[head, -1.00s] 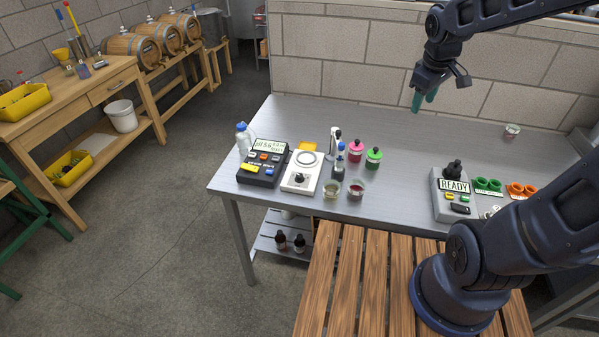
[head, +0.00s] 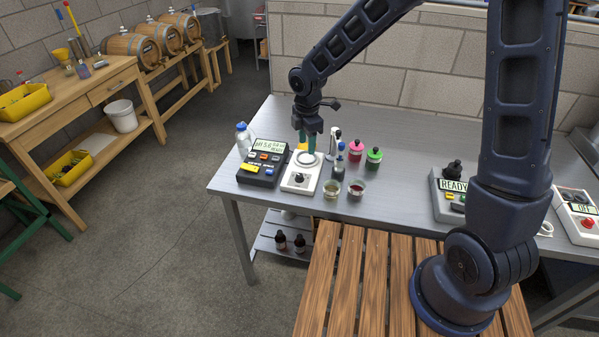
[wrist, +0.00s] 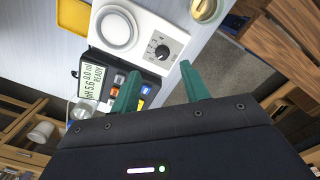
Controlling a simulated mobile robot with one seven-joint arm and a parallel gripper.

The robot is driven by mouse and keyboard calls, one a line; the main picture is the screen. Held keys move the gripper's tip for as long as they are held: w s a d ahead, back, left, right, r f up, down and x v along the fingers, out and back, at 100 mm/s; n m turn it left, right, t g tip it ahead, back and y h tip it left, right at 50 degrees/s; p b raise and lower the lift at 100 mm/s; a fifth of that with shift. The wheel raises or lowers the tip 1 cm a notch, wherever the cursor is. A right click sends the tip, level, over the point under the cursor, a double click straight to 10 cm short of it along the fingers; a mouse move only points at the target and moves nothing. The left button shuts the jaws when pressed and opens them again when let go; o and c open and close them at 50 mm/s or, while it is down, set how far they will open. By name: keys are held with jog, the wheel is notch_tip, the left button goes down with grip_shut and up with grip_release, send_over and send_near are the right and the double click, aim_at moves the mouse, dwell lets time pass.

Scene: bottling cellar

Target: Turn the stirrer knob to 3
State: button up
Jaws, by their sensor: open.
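The stirrer (head: 302,172) is a white box with a round plate on top, on the metal table in the head view. Its black knob (head: 299,179) sits at the front of the box. My gripper (head: 308,147) has green fingers and is open and empty, above the stirrer's rear part in the head view. In the wrist view my gripper (wrist: 160,80) spreads its fingertips below the knob, apart from it.
A pH meter (head: 262,163) stands close left of the stirrer. Small bottles, including a dark one (head: 339,162), a pink one (head: 354,150) and a green one (head: 374,158), stand to the right.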

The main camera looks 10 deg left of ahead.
aim_at(299, 175)
jog(key=shift+n, duration=0.5)
jog(key=f, duration=0.4)
jog(key=s+a+f, duration=0.1)
jog(key=f, duration=0.3)
jog(key=a+f, duration=0.1)
jog(key=f, duration=0.3)
jog(key=shift+s+f, duration=0.15)
jog(key=shift+c, duration=0.3)
jog(key=c, duration=0.9)
